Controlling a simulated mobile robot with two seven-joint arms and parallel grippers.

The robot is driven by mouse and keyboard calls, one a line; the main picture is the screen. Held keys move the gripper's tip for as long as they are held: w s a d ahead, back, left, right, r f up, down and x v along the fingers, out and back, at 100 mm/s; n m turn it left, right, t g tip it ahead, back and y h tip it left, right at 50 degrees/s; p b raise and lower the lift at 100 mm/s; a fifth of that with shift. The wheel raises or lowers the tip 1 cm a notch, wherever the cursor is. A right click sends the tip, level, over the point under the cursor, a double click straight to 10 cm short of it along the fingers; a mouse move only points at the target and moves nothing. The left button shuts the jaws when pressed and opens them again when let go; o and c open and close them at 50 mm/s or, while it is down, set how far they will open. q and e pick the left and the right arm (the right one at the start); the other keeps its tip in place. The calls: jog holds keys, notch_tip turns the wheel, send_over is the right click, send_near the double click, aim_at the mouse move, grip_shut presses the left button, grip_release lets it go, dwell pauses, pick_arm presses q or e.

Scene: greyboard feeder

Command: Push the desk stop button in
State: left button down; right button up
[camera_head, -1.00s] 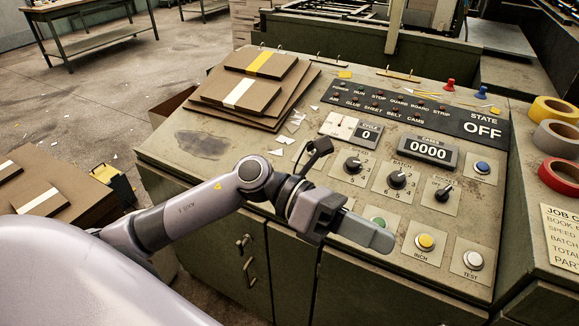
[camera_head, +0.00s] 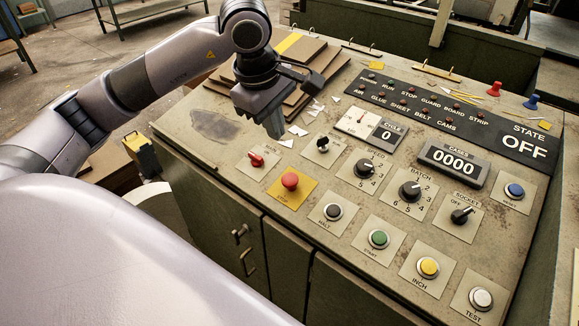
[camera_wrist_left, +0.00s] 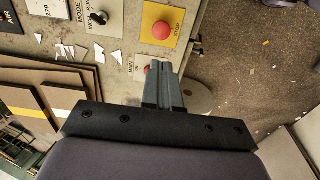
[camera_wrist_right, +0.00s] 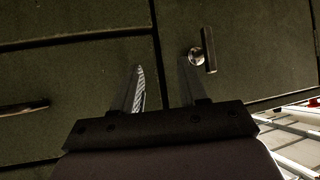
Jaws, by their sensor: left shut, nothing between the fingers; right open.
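The desk stop button is a red mushroom button (camera_head: 290,181) on a yellow plate near the left front of the sloping desk (camera_head: 215,165). It also shows in the left wrist view (camera_wrist_left: 163,31), just beyond my fingertips. My left gripper (camera_head: 275,128) is shut and empty, pointing down above the desk, behind and left of the button and apart from it. Its closed fingers also show in the left wrist view (camera_wrist_left: 160,68), over the small red main switch. My right gripper (camera_wrist_right: 163,72) is open and empty in front of the green cabinet doors; the head view does not show it.
A red rotary switch (camera_head: 256,160) lies left of the button, and a black mode knob (camera_head: 322,145) behind it. Black, green, yellow and white push buttons run to the right. Stacked boards (camera_head: 322,62) and paper scraps lie at the back left.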

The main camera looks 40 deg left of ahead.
aim_at(289, 178)
pick_arm(q)
jog(key=p+x, duration=0.1)
jog(key=x, duration=1.3)
jog(key=shift+d, duration=0.1)
jog(key=shift+f, duration=0.15)
